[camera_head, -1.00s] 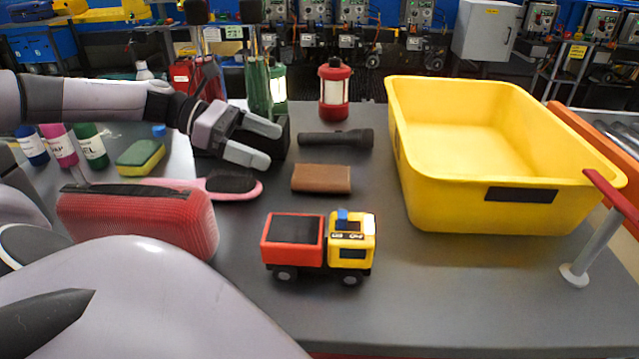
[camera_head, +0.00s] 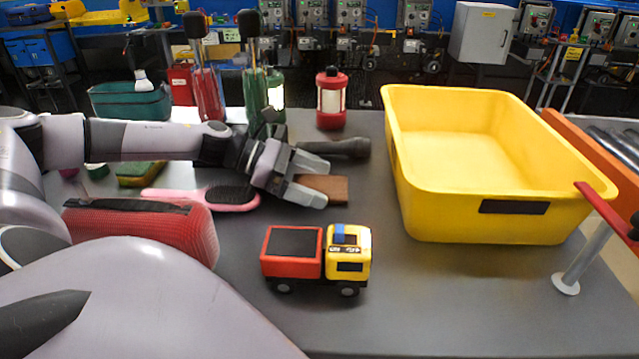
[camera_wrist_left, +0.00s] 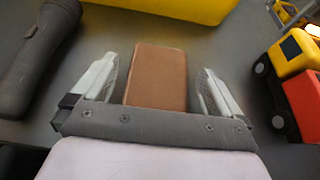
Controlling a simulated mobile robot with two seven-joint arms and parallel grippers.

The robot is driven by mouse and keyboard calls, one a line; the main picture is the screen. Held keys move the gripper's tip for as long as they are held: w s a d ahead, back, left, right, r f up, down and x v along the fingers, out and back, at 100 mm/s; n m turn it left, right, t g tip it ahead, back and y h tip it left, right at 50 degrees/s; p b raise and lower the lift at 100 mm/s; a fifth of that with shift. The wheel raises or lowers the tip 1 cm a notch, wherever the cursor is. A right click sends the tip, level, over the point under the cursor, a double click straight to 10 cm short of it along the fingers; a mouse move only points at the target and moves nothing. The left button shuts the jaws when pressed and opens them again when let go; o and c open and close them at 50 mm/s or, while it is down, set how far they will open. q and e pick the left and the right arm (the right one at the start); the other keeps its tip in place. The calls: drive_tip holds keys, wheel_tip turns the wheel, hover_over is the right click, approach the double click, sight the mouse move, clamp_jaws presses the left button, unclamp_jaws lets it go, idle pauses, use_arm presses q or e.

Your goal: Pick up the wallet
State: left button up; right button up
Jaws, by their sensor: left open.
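The brown wallet (camera_head: 328,187) lies flat on the grey table, its left part hidden behind my left gripper in the head view. My left gripper (camera_head: 318,181) is open, reaching in from the left at the wallet. In the left wrist view the wallet (camera_wrist_left: 157,77) lies between the two spread fingers (camera_wrist_left: 155,85), with a gap on each side. Its near end is hidden by the gripper's body. My right gripper is not in view.
A dark flashlight (camera_head: 345,148) lies just behind the wallet. A toy truck (camera_head: 315,260) stands in front of it. A large yellow bin (camera_head: 490,205) stands to the right. A pink-handled brush (camera_head: 225,197) and red case (camera_head: 140,232) lie to the left.

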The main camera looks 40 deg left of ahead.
use_arm(q)
drive_tip(key=shift+w+d+f, duration=0.25)
drive_tip(key=shift+w+d, duration=0.15)
drive_tip(key=shift+d, duration=0.1)
drive_tip(key=c, duration=1)
drive_tip(key=shift+r, duration=0.1)
